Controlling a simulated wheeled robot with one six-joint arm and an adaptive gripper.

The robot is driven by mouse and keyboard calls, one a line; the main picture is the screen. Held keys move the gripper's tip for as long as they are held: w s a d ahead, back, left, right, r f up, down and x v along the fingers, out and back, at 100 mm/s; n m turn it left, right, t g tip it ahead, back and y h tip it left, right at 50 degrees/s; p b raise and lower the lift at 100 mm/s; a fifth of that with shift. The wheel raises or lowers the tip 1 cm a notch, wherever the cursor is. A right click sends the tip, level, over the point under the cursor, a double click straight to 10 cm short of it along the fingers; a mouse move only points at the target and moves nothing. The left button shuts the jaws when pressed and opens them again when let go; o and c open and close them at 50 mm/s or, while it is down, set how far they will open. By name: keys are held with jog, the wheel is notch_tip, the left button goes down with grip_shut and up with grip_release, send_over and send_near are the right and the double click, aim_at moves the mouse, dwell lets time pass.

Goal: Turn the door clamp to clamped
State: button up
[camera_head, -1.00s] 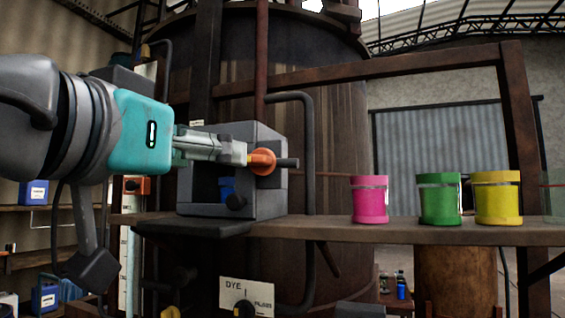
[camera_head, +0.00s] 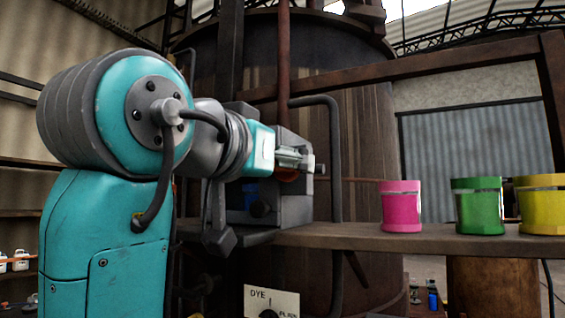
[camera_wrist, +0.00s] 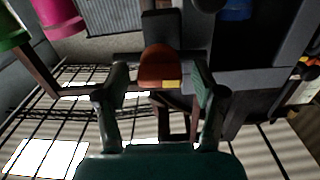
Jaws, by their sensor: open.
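The door clamp, an orange-red hub (camera_head: 287,175) with a dark bar, sits on the right side of a grey box (camera_head: 295,208). My gripper (camera_head: 308,160) is at the clamp and partly hides it in the head view. In the wrist view, my gripper (camera_wrist: 160,82) is open, with one finger on each side of the orange-red hub (camera_wrist: 158,66). A black block-like part (camera_wrist: 160,27) of the clamp extends from the hub. Gaps show between the fingers and the hub. I cannot tell the clamp's marked position.
A shelf (camera_head: 370,238) carries a pink jar (camera_head: 401,208), a green jar (camera_head: 478,208) and a yellow jar (camera_head: 541,208) to the right. A dark pipe (camera_head: 336,160) runs close beyond the gripper. A large vat (camera_head: 365,130) stands behind. A DYE sign (camera_head: 272,300) is below.

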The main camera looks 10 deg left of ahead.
jog(key=shift+w, duration=0.15)
jog(key=shift+c, duration=0.3)
jog(key=c, duration=1.1)
jog(key=shift+n, duration=0.5)
jog(key=o, duration=1.2)
jog(key=shift+c, duration=0.2)
